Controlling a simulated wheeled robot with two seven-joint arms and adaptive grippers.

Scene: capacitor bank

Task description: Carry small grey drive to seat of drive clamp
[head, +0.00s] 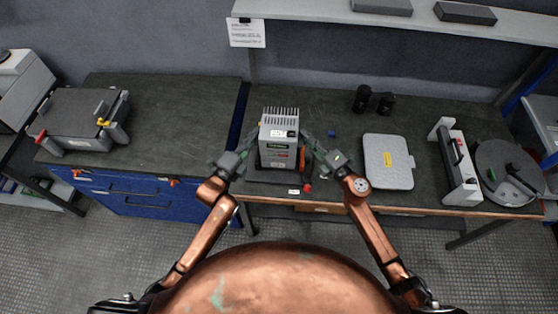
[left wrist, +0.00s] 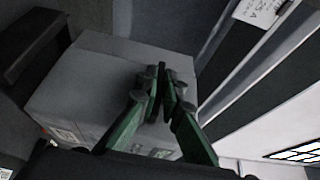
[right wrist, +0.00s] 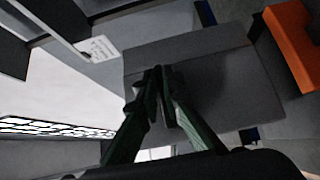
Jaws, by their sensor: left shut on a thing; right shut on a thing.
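The small grey drive (head: 278,151) is a grey box with fins on top and labels on its front. It is upright between my two grippers at the front of the middle bench. My left gripper (head: 237,160) is at its left side and my right gripper (head: 322,158) at its right side, both shut on it. Its grey side fills much of the left wrist view (left wrist: 95,75) and the right wrist view (right wrist: 225,75). A dark base with a red knob (head: 308,187) and an orange part (head: 302,158) shows below and behind the drive, perhaps the drive clamp. Its seat is hidden.
A grey lidded case (head: 388,162) lies to the right, then a white frame device (head: 460,168) and a dark round plate (head: 507,170). Two black cylinders (head: 363,98) stand behind.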

